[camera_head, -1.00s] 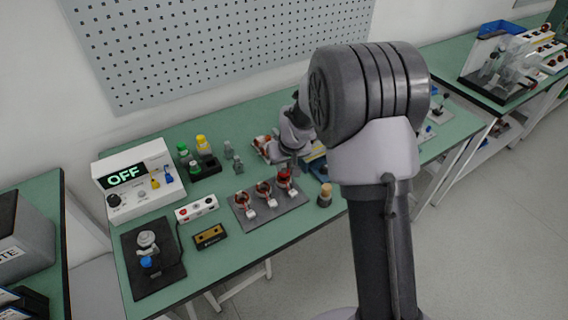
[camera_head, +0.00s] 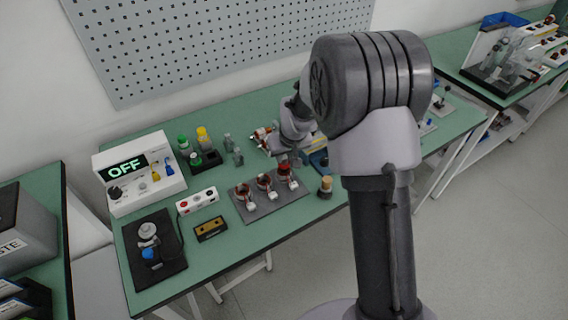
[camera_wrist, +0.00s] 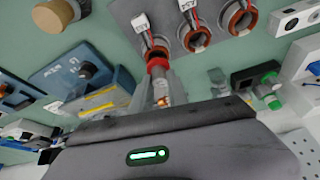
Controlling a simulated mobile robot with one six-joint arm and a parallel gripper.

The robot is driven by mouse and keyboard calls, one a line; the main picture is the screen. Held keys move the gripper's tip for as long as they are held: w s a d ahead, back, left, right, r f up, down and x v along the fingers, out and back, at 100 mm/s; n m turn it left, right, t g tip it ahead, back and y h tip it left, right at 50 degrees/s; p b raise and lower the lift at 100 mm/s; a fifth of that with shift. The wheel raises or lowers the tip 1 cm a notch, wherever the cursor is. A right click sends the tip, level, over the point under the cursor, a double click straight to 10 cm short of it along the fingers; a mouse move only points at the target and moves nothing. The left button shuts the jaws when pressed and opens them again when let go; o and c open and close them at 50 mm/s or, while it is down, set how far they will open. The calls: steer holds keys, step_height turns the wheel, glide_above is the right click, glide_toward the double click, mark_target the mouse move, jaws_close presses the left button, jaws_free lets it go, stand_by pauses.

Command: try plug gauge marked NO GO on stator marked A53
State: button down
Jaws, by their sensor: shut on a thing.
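Three copper-wound stators stand in a row on a grey plate (camera_head: 262,208): a left one (camera_head: 243,191), a middle one (camera_head: 264,183) and a right one (camera_head: 287,177). My gripper (camera_wrist: 161,88) is shut on a plug gauge (camera_wrist: 158,65) with a red band. In the wrist view the gauge's red end is at the near edge of the nearest stator (camera_wrist: 153,46), the right one in the head view. I cannot tell whether its tip is inside the bore. The gauge's marking is not readable.
A wooden-topped round object (camera_head: 325,186) stands right of the plate. A button box (camera_head: 197,201) and a yellow-black block (camera_head: 211,228) lie to its left. Bottles (camera_head: 203,137) and a tester reading OFF (camera_head: 140,172) are farther left. A blue tray (camera_wrist: 75,70) is near my gripper.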

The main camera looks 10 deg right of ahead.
mark_target(284, 158)
steer(key=shift+r, duration=0.6)
step_height(284, 158, up, 5)
steer(key=p, duration=0.4)
steer(key=shift+r, duration=0.1)
